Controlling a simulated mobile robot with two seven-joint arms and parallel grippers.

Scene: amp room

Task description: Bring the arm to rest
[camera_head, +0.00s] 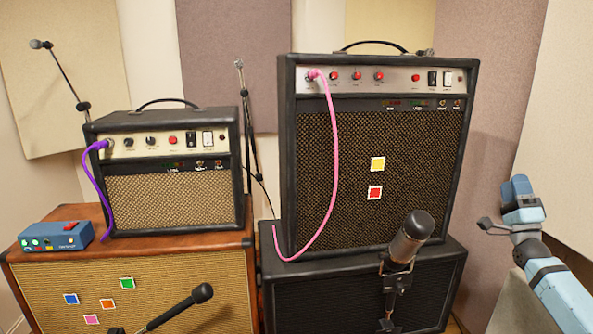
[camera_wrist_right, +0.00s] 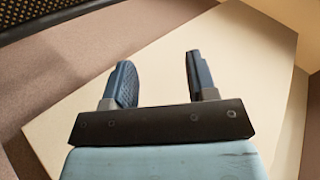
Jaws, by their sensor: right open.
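My right arm (camera_head: 560,290) comes in from the lower right edge of the head view, light blue with dark joints. Its right gripper (camera_head: 487,225) points left, to the right of the large amp and apart from it. In the right wrist view the two dark blue fingers (camera_wrist_right: 160,80) stand wide apart with nothing between them. A pale panel lies behind the fingers there. My left gripper does not show in the head view.
A large black amp (camera_head: 400,200) with a pink cable (camera_head: 335,150) stands on a black cabinet (camera_head: 340,300). A microphone (camera_head: 412,235) stands in front. At left, a smaller amp (camera_head: 165,200) and a blue pedal (camera_head: 55,236) sit on a brown cabinet (camera_head: 180,285). A pale panel (camera_head: 565,130) is at right.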

